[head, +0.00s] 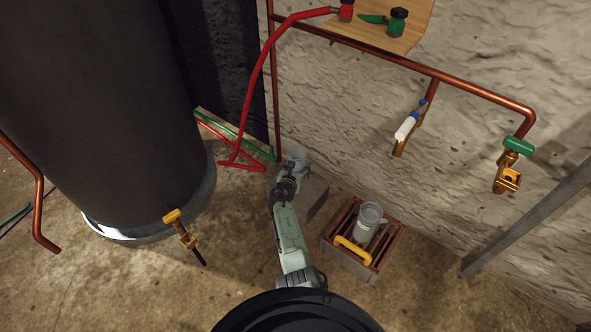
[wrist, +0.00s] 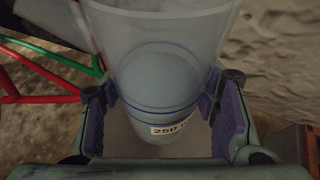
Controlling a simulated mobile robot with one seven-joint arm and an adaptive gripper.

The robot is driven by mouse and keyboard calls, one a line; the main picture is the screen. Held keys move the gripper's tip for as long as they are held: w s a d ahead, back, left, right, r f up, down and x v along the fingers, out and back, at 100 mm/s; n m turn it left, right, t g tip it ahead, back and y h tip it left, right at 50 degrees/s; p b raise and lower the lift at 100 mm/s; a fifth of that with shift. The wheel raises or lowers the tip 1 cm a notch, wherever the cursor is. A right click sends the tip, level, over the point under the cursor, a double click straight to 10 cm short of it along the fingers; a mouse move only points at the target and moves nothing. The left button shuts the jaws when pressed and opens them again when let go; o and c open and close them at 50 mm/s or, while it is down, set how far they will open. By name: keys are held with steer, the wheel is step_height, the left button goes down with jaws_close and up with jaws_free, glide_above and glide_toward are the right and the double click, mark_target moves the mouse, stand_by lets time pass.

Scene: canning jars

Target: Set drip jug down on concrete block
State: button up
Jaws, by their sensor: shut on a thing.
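The drip jug is a clear, see-through vessel with blue lines and a "250" label. In the wrist view the drip jug (wrist: 165,75) stands between the two purple-padded fingers of my gripper (wrist: 163,90), which are shut on its sides. In the head view my gripper (head: 290,178) is at the grey concrete block (head: 315,198), near the wall, and partly covers it. The jug (head: 298,155) shows faintly just beyond the gripper. I cannot tell whether its base touches the block.
A large dark tank (head: 100,110) stands left. Copper pipes (head: 450,82) run along the wall.

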steer(key=shift+s+f+b, duration=0.15)
steer(key=shift+f+b, duration=1.25)
steer(key=shift+f, duration=0.35)
steer(key=o, duration=1.5)
steer(key=shift+r, duration=0.1)
